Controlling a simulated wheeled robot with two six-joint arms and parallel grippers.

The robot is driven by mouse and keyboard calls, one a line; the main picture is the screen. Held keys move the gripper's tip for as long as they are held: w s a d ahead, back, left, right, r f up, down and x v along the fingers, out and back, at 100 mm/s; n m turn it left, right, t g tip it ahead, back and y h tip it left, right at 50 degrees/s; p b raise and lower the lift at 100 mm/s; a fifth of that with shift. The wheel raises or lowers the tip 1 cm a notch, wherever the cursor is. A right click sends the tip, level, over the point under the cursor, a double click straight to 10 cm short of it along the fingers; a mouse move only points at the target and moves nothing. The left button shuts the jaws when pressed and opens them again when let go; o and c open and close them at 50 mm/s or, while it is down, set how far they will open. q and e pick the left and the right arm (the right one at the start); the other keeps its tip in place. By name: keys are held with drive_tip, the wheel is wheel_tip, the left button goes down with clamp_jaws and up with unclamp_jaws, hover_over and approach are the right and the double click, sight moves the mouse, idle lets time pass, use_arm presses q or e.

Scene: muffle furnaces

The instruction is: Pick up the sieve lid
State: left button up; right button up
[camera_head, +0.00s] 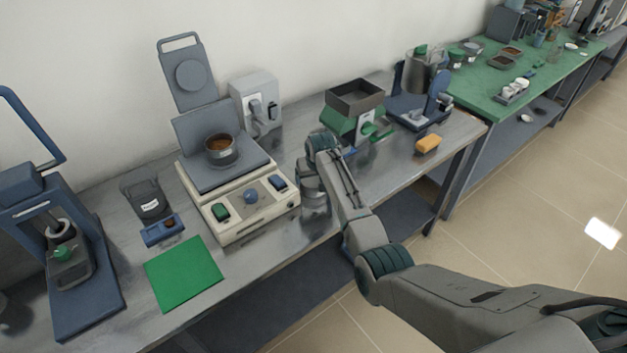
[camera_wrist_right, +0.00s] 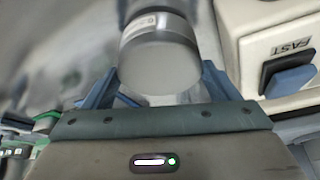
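In the right wrist view a round grey metal lid (camera_wrist_right: 158,68), the sieve lid as far as I can tell, caps a metal cylinder with a small label. In the head view the metal sieve stack (camera_head: 314,197) stands at the bench's front edge, right of the cream sieve shaker, partly hidden by my right arm. My right gripper (camera_head: 312,168) is over it. Its fingers (camera_wrist_right: 160,92) are spread, one on each side of the lid; I cannot tell whether they touch it. My left gripper is not in view.
The cream machine (camera_head: 250,215) with knobs and a pan stands close on the left. A green mat (camera_head: 184,273) lies at front left. Bare bench top (camera_head: 385,165) shows right of my arm.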

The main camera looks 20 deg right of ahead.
sight(314, 180)
drive_tip(key=shift+r, duration=0.1)
drive_tip(key=shift+c, duration=0.2)
drive_tip(key=shift+r+b, duration=0.4)
drive_tip(key=shift+r, duration=0.1)
drive_tip(key=shift+w+b+v, duration=0.2)
drive_tip(key=shift+b+v, duration=0.35)
drive_tip(key=shift+v, duration=0.5)
drive_tip(key=s+a+r+b, duration=0.1)
drive_tip(key=s, duration=0.6)
drive_tip(key=s+a+r+b, duration=0.1)
drive_tip(key=s+a+b, duration=0.1)
drive_tip(key=s, duration=0.6)
drive_tip(key=shift+a, duration=0.3)
